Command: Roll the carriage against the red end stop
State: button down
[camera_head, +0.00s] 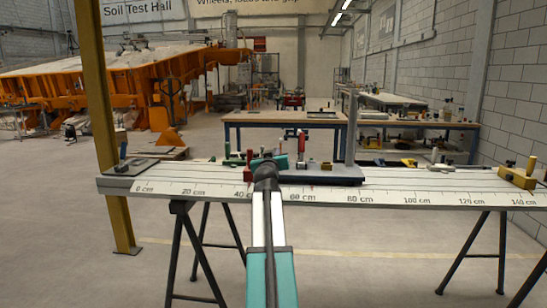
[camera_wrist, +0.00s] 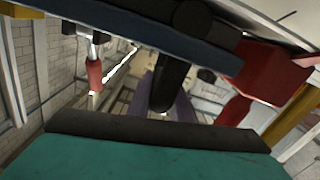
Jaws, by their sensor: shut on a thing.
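The carriage is a dark blue plate (camera_head: 335,180) with a tall grey post, lying on the white scaled rail (camera_head: 420,201) from about the 45 to the 80 cm marks. The red end stop (camera_head: 249,160) stands at its left end. In the wrist view, the end stop (camera_wrist: 270,72) shows beside the plate's edge (camera_wrist: 140,38); I cannot tell if they touch. My gripper (camera_head: 268,163), teal, is at the carriage's left part, shut on it; a black upright part (camera_wrist: 172,80) shows beyond the finger. The grip itself is mostly hidden.
A red-handled clamp (camera_head: 301,146) stands on the carriage's side. A yellow block (camera_head: 518,176) sits at the rail's right end, a dark plate (camera_head: 130,166) at its left end. A yellow column (camera_head: 100,110) rises at the left. The rail right of the carriage is mostly clear.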

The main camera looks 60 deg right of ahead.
jog(key=shift+w+a+f, duration=0.1)
jog(key=shift+a+f, duration=0.2)
jog(key=shift+f, duration=0.3)
jog(key=c, duration=1.8)
grip_release()
jog(key=shift+a, duration=0.1)
jog(key=shift+o, duration=0.8)
jog(key=shift+r, duration=0.2)
jog(key=shift+d+r, duration=0.2)
jog(key=shift+a, duration=0.15)
jog(key=p+v, duration=0.1)
jog(key=v, duration=1.2)
jog(key=shift+s+a+p, duration=0.25)
jog(key=shift+s+p, duration=0.05)
jog(key=shift+p, duration=0.1)
